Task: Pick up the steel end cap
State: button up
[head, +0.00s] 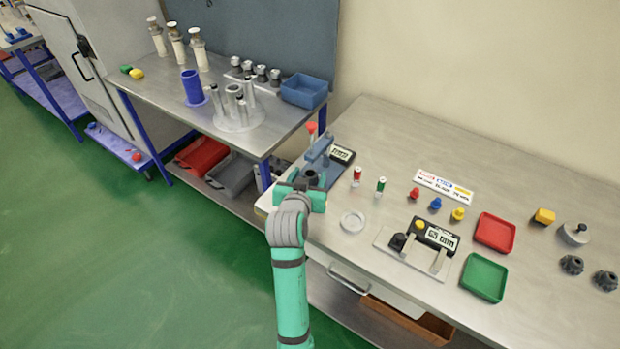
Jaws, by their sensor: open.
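My gripper (309,178) is teal and open, over the left end of the right workbench. A small dark round shape shows at its jaws; I cannot tell whether it is part of the gripper or a thing behind it. No piece is clearly marked as the steel end cap. A grey metallic round piece with a dark knob (573,235) lies at the far right of the bench, well away from my gripper. A pale flat ring (353,220) lies on the bench just right of my gripper. I cannot tell which is the end cap.
A grey-blue fixture (320,160) stands close behind my gripper. A black device on a plate (420,248), a red tray (495,233) and a green tray (484,278) occupy the bench's middle. The left table (160,85) holds cylinders and a blue bin (304,91).

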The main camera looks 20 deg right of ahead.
jog(key=shift+x, duration=0.85)
grip_shut()
jog(key=shift+r, duration=0.1)
